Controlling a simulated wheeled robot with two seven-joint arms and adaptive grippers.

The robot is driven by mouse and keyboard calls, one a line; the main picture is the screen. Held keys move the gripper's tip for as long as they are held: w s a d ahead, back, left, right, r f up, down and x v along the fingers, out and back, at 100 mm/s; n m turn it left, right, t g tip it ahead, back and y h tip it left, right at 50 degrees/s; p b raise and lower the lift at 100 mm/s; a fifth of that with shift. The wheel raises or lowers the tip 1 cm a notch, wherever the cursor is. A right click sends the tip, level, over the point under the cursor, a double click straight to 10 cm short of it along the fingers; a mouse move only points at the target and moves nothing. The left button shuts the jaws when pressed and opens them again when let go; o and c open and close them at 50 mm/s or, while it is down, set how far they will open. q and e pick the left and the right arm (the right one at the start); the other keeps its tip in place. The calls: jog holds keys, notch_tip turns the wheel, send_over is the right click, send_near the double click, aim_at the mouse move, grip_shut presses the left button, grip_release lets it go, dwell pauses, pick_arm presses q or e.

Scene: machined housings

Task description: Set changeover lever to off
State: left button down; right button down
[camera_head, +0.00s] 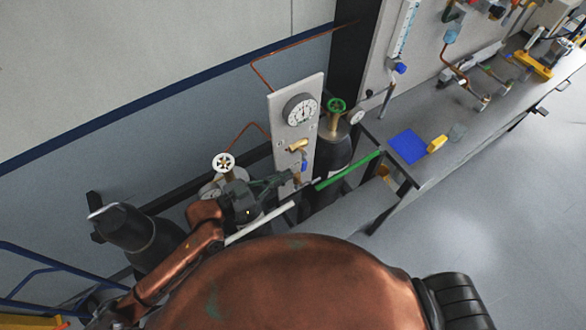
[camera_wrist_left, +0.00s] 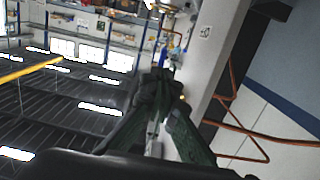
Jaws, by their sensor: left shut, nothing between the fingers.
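A pale upright panel (camera_head: 312,92) carries a round gauge (camera_head: 300,110) and, below it, a small brass fitting (camera_head: 297,146). A small blue part (camera_head: 304,166) shows just under the brass fitting; it looks like the changeover lever, but its exact setting is too small to tell. My left gripper (camera_head: 291,177) is shut and empty, with its dark fingertips close in front of the panel, just below the brass fitting. Whether it touches the blue part I cannot tell. In the left wrist view the closed fingers (camera_wrist_left: 160,78) point towards a blue part (camera_wrist_left: 163,43). My right gripper is not in view.
Dark gas cylinders stand left (camera_head: 125,230) and right (camera_head: 333,155) of the panel, the right one with a green handwheel (camera_head: 337,105). A white handwheel (camera_head: 223,162) is beside my left arm. A bench (camera_head: 430,165) extends right; open floor lies beyond.

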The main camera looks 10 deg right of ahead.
pick_arm(q)
jog(key=x, duration=0.3)
jog(key=shift+a+p, duration=0.1)
jog(key=shift+p, duration=0.3)
jog(key=shift+w+d+f, duration=0.1)
jog(key=shift+d, duration=0.1)
jog(key=shift+w+d+f, duration=0.2)
jog(key=shift+w+d, duration=0.05)
jog(key=shift+d, duration=0.35)
jog(key=b, duration=0.5)
send_near(302, 168)
jog(key=s+a+f, duration=0.2)
jog(key=a, duration=0.3)
jog(key=shift+f, duration=0.2)
